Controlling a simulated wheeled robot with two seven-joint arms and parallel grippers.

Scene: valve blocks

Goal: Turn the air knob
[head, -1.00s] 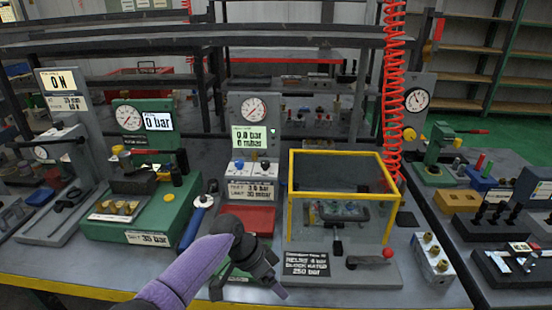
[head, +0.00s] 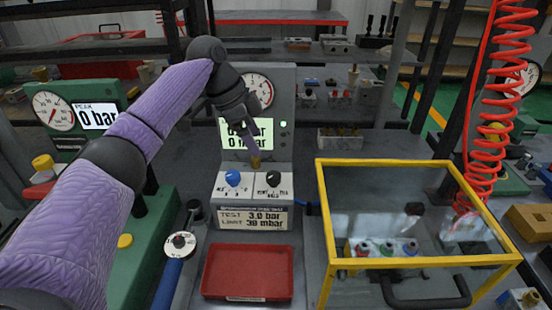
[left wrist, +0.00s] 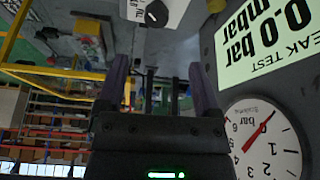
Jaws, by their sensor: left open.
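The leak test unit (head: 283,120) stands upright at the middle of the head view. Its sloped white panel carries a blue knob (head: 233,178) on the left and a black knob (head: 273,178) on the right. The small lettering by the black knob seems to read VENT, FILL and AIR. My left gripper (head: 254,152) hangs just above and behind the knobs, in front of the display, apart from both. In the left wrist view its two fingers (left wrist: 158,72) are spread and empty, with the black knob (left wrist: 156,13) beyond them at the top. My right gripper is not in view.
A red tray (head: 248,272) lies in front of the unit. A yellow-framed clear box (head: 415,162) stands close on the right, beside a red coiled hose (head: 485,130). A green unit (head: 130,255) and a blue-handled tool (head: 170,280) are on the left. The display (head: 246,133) reads 0.0 bar.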

